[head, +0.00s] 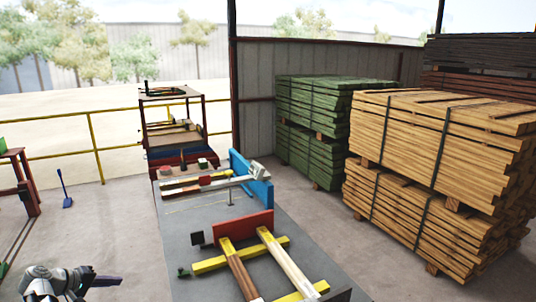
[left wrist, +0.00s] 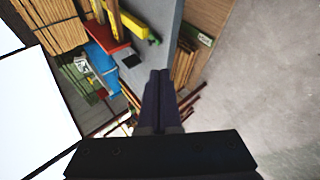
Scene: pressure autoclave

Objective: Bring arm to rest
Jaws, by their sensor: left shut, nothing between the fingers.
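My left gripper (head: 108,281) is at the lower left of the head view, over the concrete floor and left of the grey bench, apart from it. In the left wrist view its two dark fingers (left wrist: 160,76) lie together, shut, with nothing between them. My left arm comes in from the bottom left corner. My right gripper is in neither view.
The grey bench (head: 188,230) carries yellow and wooden bars, a red plate (head: 243,229) and a blue plate (head: 261,188). Green (head: 310,155) and tan (head: 400,215) timber stacks stand right. A red-framed stand (head: 30,190) is at left. Floor between is clear, except a blue shovel (head: 66,200).

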